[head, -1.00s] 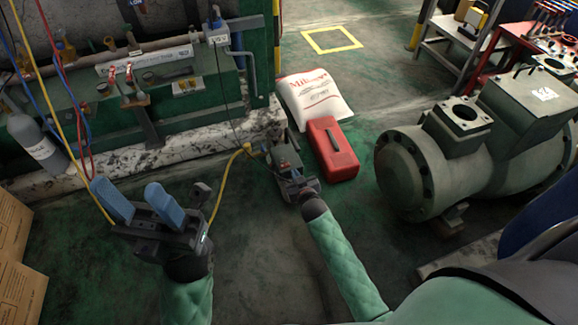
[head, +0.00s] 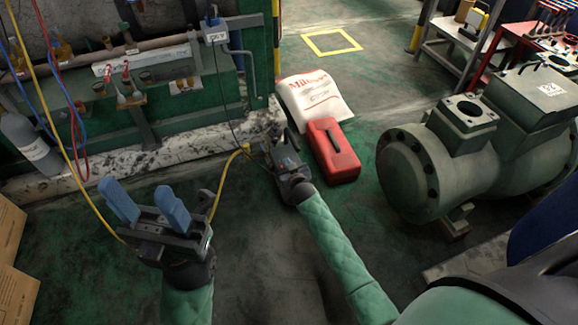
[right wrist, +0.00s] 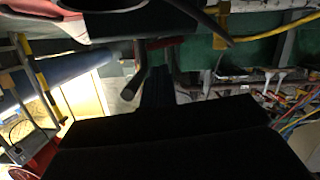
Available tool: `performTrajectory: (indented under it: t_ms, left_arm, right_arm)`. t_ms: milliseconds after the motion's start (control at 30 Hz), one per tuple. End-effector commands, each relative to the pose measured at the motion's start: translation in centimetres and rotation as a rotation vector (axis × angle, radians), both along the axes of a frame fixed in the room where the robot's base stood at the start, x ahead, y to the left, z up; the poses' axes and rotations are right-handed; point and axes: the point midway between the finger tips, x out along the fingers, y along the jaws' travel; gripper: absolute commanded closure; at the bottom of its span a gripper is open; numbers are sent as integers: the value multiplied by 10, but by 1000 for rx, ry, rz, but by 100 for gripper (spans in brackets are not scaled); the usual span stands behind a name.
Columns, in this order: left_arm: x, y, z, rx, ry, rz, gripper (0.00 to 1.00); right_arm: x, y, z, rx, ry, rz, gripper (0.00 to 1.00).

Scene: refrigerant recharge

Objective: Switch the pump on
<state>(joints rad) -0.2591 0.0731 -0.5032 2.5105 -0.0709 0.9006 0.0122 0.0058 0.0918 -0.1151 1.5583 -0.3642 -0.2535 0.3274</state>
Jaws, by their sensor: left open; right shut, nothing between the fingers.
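The pump cannot be clearly made out; a dark shape by the end of the yellow hose (head: 215,205) is largely covered by my right gripper. My right gripper (head: 286,160) is low over the floor beside that hose end, left of the red case. It is shut with nothing held. In the right wrist view its dark fingers (right wrist: 157,85) are together, below a grey and red body (right wrist: 100,12) that I cannot identify. No switch can be told apart. My left gripper (head: 147,205) is open and empty at the lower left, its blue fingers apart.
A red case (head: 333,150) and a white sack (head: 314,100) lie on the floor right of my right gripper. A large green compressor (head: 450,165) stands further right. A grey cylinder (head: 30,145) and cardboard boxes (head: 15,285) are at the left. A black cable hangs from a grey box (head: 215,35).

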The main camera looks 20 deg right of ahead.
Motion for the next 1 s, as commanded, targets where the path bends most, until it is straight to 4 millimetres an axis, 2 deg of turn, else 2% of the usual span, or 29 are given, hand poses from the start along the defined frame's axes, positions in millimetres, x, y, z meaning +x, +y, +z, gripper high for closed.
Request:
performTrajectory:
  t_ms: [200,567,767,800,1000]
  left_arm:
    - [0,-2,-8,12,4,4,48]
    - [1,-2,-6,11,4,6,48]
    - [1,0,10,-2,1,-2,48]
    - [0,1,4,-7,-3,-1,48]
    - [0,0,5,-8,-3,-1,48]
  right_arm:
    - [0,-2,-13,-1,-1,0,100]
    - [0,-2,-14,0,-2,0,100]
    - [0,-5,-15,71,3,-1,100]
    - [0,-4,-20,65,1,0,100]
    - [0,-4,-19,63,1,1,100]
